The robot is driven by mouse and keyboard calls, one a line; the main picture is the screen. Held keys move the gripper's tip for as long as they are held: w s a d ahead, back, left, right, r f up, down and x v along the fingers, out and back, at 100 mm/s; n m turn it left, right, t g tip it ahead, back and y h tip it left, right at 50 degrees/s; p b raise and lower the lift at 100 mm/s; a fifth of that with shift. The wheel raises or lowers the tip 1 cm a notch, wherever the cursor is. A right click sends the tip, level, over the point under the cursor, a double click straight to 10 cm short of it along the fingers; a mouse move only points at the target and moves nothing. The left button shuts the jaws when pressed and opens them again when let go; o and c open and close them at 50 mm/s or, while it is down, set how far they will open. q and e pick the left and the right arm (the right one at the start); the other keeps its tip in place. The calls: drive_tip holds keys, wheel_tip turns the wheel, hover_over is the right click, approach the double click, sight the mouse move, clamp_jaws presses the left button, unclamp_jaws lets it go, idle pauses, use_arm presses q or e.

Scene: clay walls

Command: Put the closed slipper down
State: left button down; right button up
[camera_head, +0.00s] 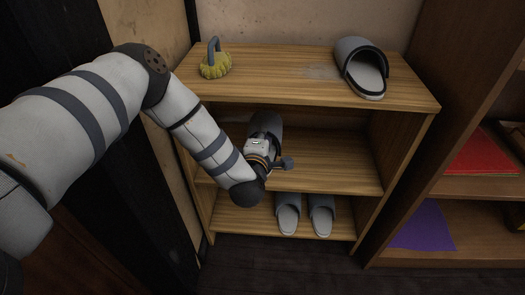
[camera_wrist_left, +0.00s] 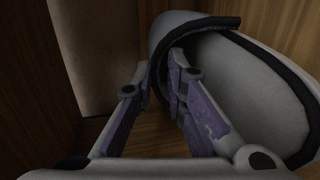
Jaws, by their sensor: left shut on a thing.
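My left gripper (camera_head: 264,142) reaches into the middle level of a wooden shelf. It is shut on a grey slipper (camera_head: 268,122) with a dark edge, mostly hidden behind the gripper in the head view. In the left wrist view, the fingers (camera_wrist_left: 160,85) grip the dark-trimmed edge of the slipper (camera_wrist_left: 270,95), one finger inside its opening. I cannot tell whether the slipper touches the shelf board (camera_head: 335,165). My right gripper is not in view.
Another grey slipper (camera_head: 362,72) stands on the shelf top at the right, and a yellow brush with a blue handle (camera_head: 215,64) at the left. A grey slipper pair (camera_head: 288,213) is on the bottom level. The middle level's right side is clear.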

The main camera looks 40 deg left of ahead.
use_arm(q)
drive_tip(key=a+f, duration=0.1)
drive_tip(key=w+f, duration=0.1)
drive_tip(key=shift+a+f+b, duration=0.35)
drive_tip(key=shift+a, duration=0.05)
drive_tip(key=f, duration=0.1)
drive_tip(key=f+b, duration=0.1)
drive_tip(key=f, duration=0.1)
drive_tip(key=shift+w+a+f+b, duration=0.2)
drive_tip(key=shift+a+f+b, duration=0.1)
drive_tip(key=shift+f, duration=0.1)
drive_tip(key=shift+d+r, duration=0.1)
drive_tip(key=shift+r, duration=0.05)
drive_tip(key=c, duration=1.6)
unclamp_jaws()
